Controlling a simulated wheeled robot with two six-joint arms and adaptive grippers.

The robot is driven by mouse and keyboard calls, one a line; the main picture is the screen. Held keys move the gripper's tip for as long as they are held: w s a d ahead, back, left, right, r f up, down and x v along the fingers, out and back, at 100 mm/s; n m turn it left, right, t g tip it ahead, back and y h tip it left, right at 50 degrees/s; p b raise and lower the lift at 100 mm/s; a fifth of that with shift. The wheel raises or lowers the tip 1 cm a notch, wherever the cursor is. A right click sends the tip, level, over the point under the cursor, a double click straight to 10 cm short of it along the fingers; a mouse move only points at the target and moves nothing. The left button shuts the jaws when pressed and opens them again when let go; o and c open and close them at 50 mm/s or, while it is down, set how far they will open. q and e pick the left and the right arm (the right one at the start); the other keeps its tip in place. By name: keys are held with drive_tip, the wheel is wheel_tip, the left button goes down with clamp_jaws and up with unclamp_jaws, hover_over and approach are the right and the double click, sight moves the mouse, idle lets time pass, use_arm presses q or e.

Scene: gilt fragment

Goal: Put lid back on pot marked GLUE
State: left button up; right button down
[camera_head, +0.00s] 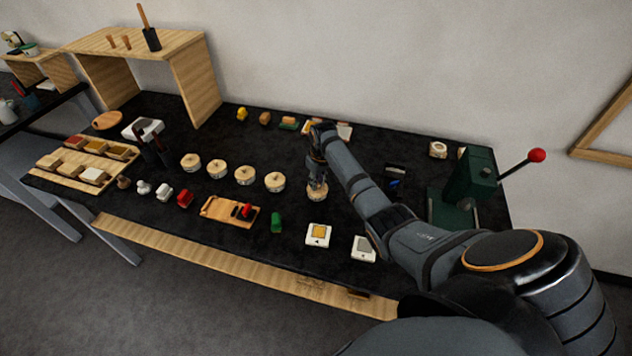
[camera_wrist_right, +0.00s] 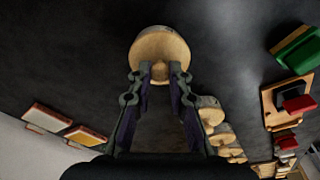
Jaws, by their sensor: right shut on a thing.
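My right gripper (camera_head: 317,178) reaches down over the rightmost pot (camera_head: 317,193) of the row. In the right wrist view my right gripper (camera_wrist_right: 160,78) is shut on the knob of a round wooden lid (camera_wrist_right: 160,48). A pale pot body (camera_wrist_right: 165,29) shows behind the lid's edge. I cannot tell whether the lid is seated or slightly above the pot. Other round pots with pale tops, such as one nearby pot (camera_head: 275,181), stand to the left. No GLUE marking is readable. My left gripper is not in view.
A wooden tray (camera_head: 214,208) with a red item and a green block (camera_head: 276,223) lie in front. Two white tiles, one here (camera_head: 318,235), lie near the front edge. A green press (camera_head: 470,188) with a red-knobbed lever stands right. A dark pronged object (camera_head: 150,145) stands left.

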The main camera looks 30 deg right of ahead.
drive_tip(key=shift+w+r, duration=0.1)
drive_tip(key=shift+r, duration=0.05)
drive_tip(key=shift+r+p, duration=0.15)
drive_tip(key=shift+p, duration=0.25)
drive_tip(key=shift+f, duration=0.25)
idle(0.9)
drive_tip(key=shift+p, duration=0.5)
drive_tip(key=c, duration=1.2)
unclamp_jaws()
drive_tip(key=shift+o, duration=0.6)
drive_tip(key=o, duration=0.4)
